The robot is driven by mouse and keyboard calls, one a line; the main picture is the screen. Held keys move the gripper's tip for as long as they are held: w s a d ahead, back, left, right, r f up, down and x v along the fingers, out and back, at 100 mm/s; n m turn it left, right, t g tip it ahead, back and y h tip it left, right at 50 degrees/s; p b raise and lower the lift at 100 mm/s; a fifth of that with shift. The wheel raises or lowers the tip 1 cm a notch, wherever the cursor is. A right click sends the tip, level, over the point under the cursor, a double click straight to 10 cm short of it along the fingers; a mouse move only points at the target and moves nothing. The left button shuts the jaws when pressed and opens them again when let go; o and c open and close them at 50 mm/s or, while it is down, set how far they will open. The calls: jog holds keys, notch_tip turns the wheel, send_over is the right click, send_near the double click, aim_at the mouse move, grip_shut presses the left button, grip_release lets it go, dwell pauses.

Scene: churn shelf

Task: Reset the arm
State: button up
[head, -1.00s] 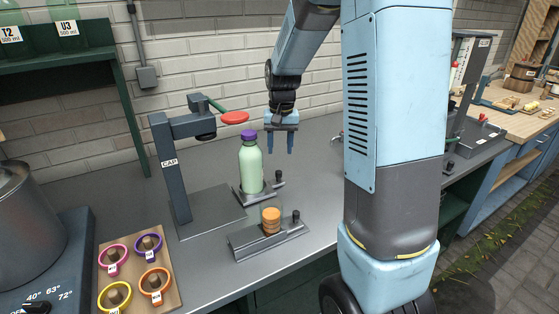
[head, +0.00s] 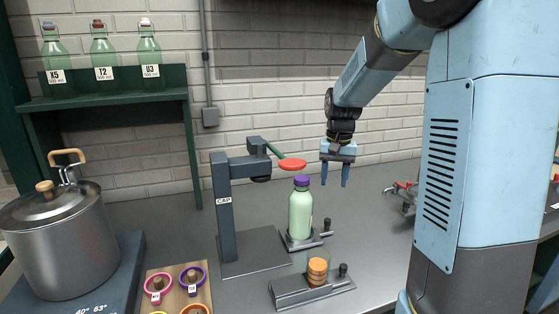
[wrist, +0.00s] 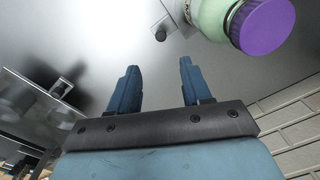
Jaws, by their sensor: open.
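My gripper (head: 335,175) is open and empty, with its blue fingers pointing down above the counter. It hangs to the right of a green bottle with a purple cap (head: 301,208), apart from it. In the wrist view my gripper (wrist: 153,88) shows both fingers spread with nothing between them. The bottle's purple cap (wrist: 263,25) is at the upper right there, beyond the fingers. The bottle stands upright in a small metal holder (head: 304,241) with a dark knob.
A capping stand (head: 224,210) with a red-ended lever is left of the bottle. A holder (head: 310,290) with a jar of orange discs (head: 317,270) is in front. A pot (head: 60,245), a board of coloured rings (head: 165,270) and a bottle shelf (head: 110,104) are at left.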

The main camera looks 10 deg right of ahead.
jog(key=s+a+r+n+t, duration=0.1)
jog(key=s+r, duration=0.2)
jog(key=s, duration=0.5)
jog(key=s+a+r+n+t, duration=0.1)
jog(key=s+r+t, duration=0.1)
jog(key=s, duration=0.7)
jog(key=s+a+r+n+t, duration=0.1)
jog(key=s+r, duration=0.3)
jog(key=s, duration=0.4)
jog(key=shift+s+r+n+t, duration=0.15)
jog(key=shift+s+n+t, duration=0.15)
jog(key=shift+t, duration=0.4)
dwell(0.4)
